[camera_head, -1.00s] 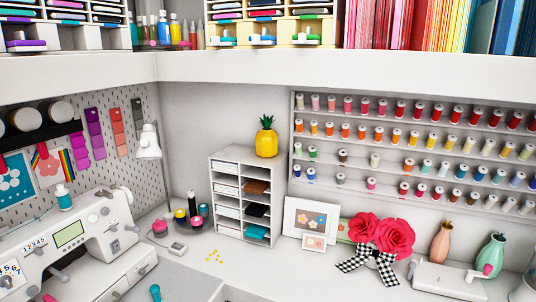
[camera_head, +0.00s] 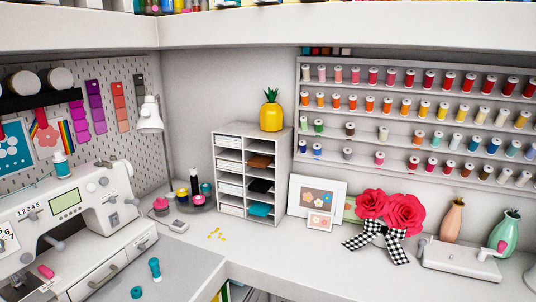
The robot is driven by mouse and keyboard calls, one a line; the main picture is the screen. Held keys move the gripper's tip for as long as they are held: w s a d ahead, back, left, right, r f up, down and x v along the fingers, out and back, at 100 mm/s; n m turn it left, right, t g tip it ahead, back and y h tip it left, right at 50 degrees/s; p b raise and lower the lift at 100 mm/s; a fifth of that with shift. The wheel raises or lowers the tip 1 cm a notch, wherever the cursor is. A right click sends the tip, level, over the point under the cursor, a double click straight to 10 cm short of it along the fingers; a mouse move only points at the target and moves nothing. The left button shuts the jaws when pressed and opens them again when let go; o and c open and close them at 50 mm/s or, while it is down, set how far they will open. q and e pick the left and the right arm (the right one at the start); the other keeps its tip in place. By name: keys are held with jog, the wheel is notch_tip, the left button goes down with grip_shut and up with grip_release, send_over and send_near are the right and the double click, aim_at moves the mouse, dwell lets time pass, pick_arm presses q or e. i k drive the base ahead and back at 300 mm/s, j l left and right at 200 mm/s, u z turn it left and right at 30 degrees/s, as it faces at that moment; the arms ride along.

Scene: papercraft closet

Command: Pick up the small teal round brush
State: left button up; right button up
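A small teal upright piece (camera_head: 154,268) stands on the grey work surface in front of the white sewing machine, at the lower left. A flat round teal piece (camera_head: 136,292) lies just in front of it. Both are too small to tell which is the round brush, or whether either is. A teal and white bottle (camera_head: 61,165) stands on top of the sewing machine. Neither gripper shows in the head view.
The sewing machine (camera_head: 75,212) fills the left side. A white paper organizer (camera_head: 230,165), a pineapple ornament (camera_head: 271,115), framed pictures, red flowers (camera_head: 392,212) and two vases stand along the back. Thread racks line the right wall. The white counter (camera_head: 300,265) is clear in the middle front.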

aim_at(153, 262)
jog(key=u, duration=0.95)
jog(key=k+l+u, duration=0.1)
jog(key=u, duration=0.3)
jog(key=k+u, duration=0.15)
jog(key=u, duration=0.2)
jog(key=k+u, duration=0.15)
jog(key=u, duration=0.25)
